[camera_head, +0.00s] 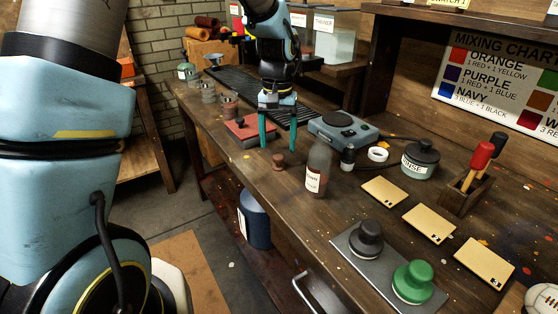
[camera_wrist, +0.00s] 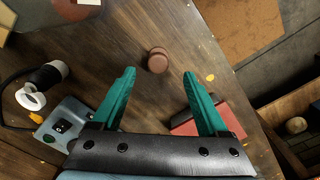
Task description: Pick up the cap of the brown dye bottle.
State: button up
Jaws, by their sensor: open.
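A small round brown cap (camera_head: 278,162) stands alone on the workbench, near its front edge. It also shows in the wrist view (camera_wrist: 157,60), just beyond the gap between the fingertips. A brownish bottle with a white label (camera_head: 316,172) stands to the right of the cap; its label is too small to read. Part of it shows at the top left of the wrist view (camera_wrist: 75,9). My gripper (camera_head: 278,148) has its two teal fingers spread wide, pointing down near the cap. In the wrist view my gripper (camera_wrist: 159,74) is empty and apart from the cap.
A red block or pad (camera_head: 248,130) lies left of my gripper. The bench edge drops off close to the cap.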

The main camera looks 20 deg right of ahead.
aim_at(279, 156)
jog(key=f, duration=0.1)
jog(key=f+p, duration=0.1)
jog(key=f, duration=0.2)
jog(key=shift+s+p, duration=0.35)
jog(key=shift+p, duration=0.05)
jog(key=shift+f, duration=0.65)
grip_shut()
